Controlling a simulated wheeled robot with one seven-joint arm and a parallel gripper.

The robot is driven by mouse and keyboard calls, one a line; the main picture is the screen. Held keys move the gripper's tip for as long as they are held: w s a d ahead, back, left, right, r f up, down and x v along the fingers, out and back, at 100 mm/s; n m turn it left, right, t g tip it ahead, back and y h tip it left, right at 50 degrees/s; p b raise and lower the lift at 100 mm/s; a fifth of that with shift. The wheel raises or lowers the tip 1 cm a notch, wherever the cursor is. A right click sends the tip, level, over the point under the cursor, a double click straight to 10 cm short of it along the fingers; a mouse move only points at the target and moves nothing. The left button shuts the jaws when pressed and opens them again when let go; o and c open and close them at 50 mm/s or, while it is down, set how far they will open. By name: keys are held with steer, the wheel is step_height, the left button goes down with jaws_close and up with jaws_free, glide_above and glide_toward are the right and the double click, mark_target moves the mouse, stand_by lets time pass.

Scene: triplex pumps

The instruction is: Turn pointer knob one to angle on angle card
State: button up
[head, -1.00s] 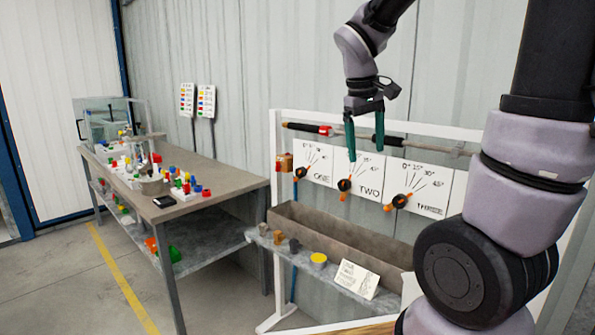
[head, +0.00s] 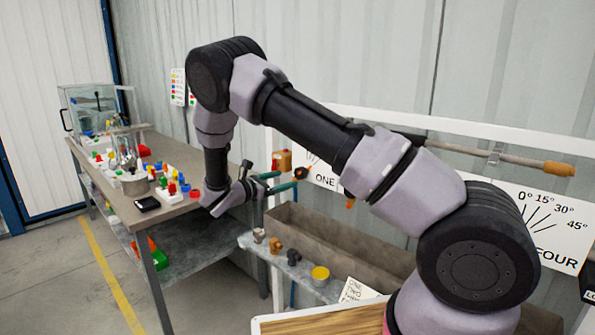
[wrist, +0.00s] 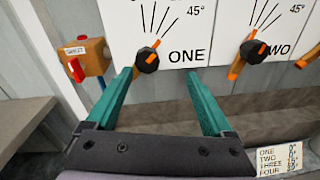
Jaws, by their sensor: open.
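Pointer knob one (wrist: 147,60) is a black round knob with orange parts, mounted low on the white ONE dial plate (wrist: 185,45). Its orange tip points up and slightly right, among the printed angle lines. It also shows in the head view (head: 302,173). My gripper (wrist: 159,74) has its two green fingers open and empty. In the wrist view the fingers lie on either side of the knob, the left one closer to it; contact cannot be told. The head view shows my gripper (head: 276,181) just left of the knob. The angle card (wrist: 281,158) stands at lower right; its values are too small to read.
An orange box with a red knob marked SHUT (wrist: 88,62) is left of the dial. Knob two (wrist: 253,52) is to the right. A trough (head: 340,240) and a shelf with small parts lie below. A workbench (head: 130,207) stands left.

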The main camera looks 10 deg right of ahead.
mark_target(298, 173)
steer(key=shift+n+t, duration=0.6)
steer(key=shift+n, duration=0.1)
steer(key=x, duration=0.3)
steer(key=w+x, duration=0.1)
steer(key=x, duration=0.3)
steer(key=a+f+x, duration=0.1)
steer(key=x, duration=0.2)
steer(key=shift+w+f, duration=0.1)
steer(key=shift+w, duration=0.25)
jaws_close()
